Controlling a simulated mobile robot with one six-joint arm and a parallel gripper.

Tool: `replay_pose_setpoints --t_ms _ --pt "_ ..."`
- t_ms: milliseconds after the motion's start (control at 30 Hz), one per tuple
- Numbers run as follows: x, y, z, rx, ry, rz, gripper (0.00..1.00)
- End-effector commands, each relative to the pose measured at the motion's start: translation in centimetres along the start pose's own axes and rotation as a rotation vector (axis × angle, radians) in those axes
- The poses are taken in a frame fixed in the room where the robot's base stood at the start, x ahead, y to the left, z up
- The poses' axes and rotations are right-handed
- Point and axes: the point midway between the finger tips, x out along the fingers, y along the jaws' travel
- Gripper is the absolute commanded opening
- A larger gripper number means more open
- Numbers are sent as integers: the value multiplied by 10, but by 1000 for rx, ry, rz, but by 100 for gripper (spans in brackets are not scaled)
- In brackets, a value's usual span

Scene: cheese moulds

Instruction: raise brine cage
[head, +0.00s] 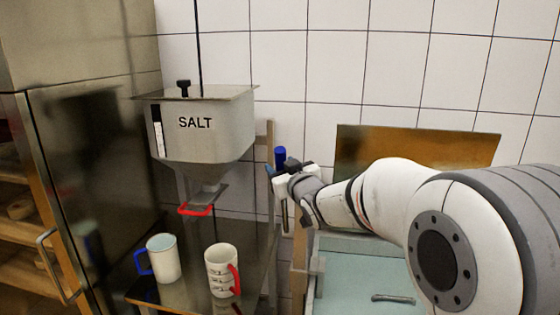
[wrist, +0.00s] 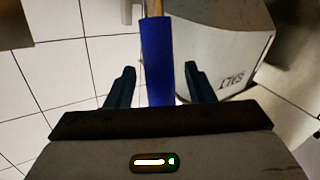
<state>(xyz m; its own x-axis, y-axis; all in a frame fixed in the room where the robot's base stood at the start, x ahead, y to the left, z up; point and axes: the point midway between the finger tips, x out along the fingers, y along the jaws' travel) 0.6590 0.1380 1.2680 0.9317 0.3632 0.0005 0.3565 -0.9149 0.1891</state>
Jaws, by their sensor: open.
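A blue upright handle (head: 280,154) rises just beyond my gripper (head: 277,171) in the head view, in front of the tiled wall. In the wrist view the blue handle (wrist: 157,60) stands between the two dark fingers of my gripper (wrist: 159,68), with a gap on both sides. My gripper is open and not closed on it. The handle's lower part is hidden by my gripper. A tank (head: 360,262) of pale teal brine lies below my arm. No cage can be made out; a small grey bar (head: 393,298) shows at the brine.
A steel hopper marked SALT (head: 205,125) with a red handle (head: 196,210) stands left of my gripper; it also shows in the wrist view (wrist: 218,50). Two mugs, one blue-handled (head: 163,259) and one red-handled (head: 222,270), stand on a metal table (head: 190,295). A brown panel (head: 420,146) stands behind my arm.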

Motion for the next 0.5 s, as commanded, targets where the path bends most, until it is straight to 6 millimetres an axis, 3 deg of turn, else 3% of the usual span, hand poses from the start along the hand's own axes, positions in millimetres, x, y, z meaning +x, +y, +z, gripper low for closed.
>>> replay_pose_setpoints --t_ms 200,500 --pt "22 0 -1 -1 -1 0 49" --pt "26 0 0 -1 -1 1 49"
